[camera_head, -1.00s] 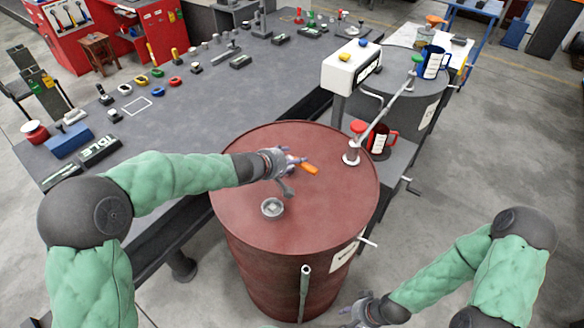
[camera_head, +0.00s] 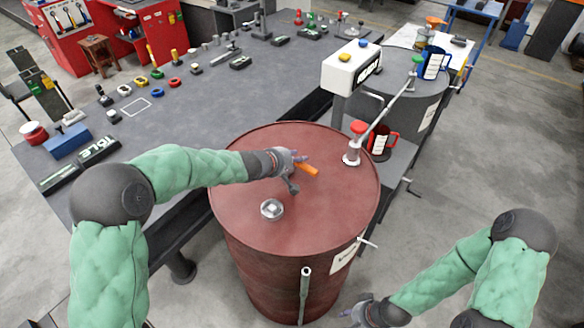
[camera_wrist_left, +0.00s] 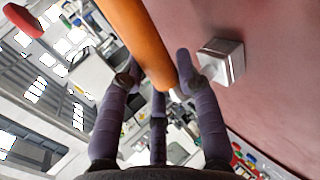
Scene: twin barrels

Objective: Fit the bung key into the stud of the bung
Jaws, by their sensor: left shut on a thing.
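My left gripper (camera_head: 292,160) is shut on the orange-handled bung key (camera_head: 306,169), above the red barrel's top. The key's grey head (camera_head: 293,187) hangs below the fingers. In the left wrist view, the orange handle (camera_wrist_left: 143,40) runs between the dark fingers (camera_wrist_left: 158,95), and a square metal block (camera_wrist_left: 224,60), seemingly the key's head, stands out against the red surface. The bung (camera_head: 272,209), a pale round fitting with a squarish stud, lies on the barrel top, nearer the camera than the key and apart from it. My right gripper (camera_head: 352,312) is low at the bottom; its finger state is unclear.
The red barrel (camera_head: 240,225) stands beside a dark workbench (camera_head: 190,115) with several small items. A red-capped fitting with a metal bar (camera_head: 352,150) rises from the barrel's far right rim.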

